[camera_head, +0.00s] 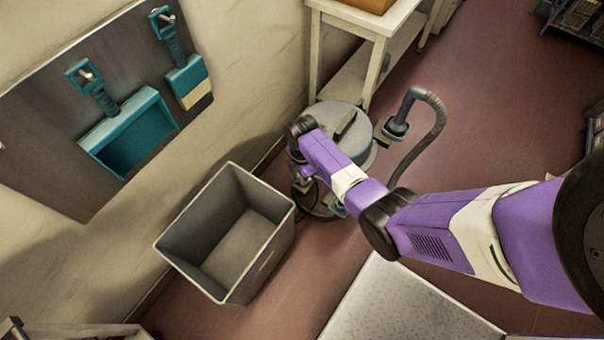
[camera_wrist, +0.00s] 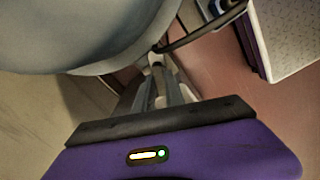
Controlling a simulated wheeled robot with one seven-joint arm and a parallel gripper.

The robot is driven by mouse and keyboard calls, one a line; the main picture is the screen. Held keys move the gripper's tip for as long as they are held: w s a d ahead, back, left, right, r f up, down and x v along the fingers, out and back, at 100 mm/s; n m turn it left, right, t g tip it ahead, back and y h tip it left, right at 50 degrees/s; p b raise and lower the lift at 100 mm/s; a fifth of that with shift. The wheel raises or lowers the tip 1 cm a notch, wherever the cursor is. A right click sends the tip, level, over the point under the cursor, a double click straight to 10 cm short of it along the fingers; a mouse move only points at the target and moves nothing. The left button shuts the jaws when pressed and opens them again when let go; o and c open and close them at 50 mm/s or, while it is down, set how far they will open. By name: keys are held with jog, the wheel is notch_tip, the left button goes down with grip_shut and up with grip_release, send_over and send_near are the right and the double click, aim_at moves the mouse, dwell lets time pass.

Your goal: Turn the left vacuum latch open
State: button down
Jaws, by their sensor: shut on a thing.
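The vacuum (camera_head: 365,152) stands on the floor in the head view, a round grey drum with a dark handle on its lid. Its curved grey side fills the upper left of the wrist view (camera_wrist: 85,35). The left latch (camera_wrist: 156,58) is a small pale piece at the drum's lower edge in the wrist view. My gripper (camera_wrist: 158,82) is shut on it, with the fingers close together around it. The fingers hide much of the latch, so its exact turn cannot be told. In the head view my arm covers the left side of the vacuum, hiding the latch and fingertips.
A grey open bin (camera_head: 186,267) stands left of the vacuum, empty. A ribbed hose (camera_head: 436,122) curves on the vacuum's right. A pale table (camera_head: 351,18) stands behind. A wall board (camera_head: 40,150) holds teal cleaning tools.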

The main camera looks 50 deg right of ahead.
jog(key=m+p, duration=0.1)
jog(key=m, duration=0.5)
jog(key=shift+m+p, duration=0.3)
jog(key=m, duration=0.6)
jog(key=shift+p, duration=0.4)
jog(key=shift+m, duration=0.4)
jog(key=c, duration=1.4)
grip_release()
jog(key=shift+r+p, duration=0.95)
jog(key=shift+r, duration=2.95)
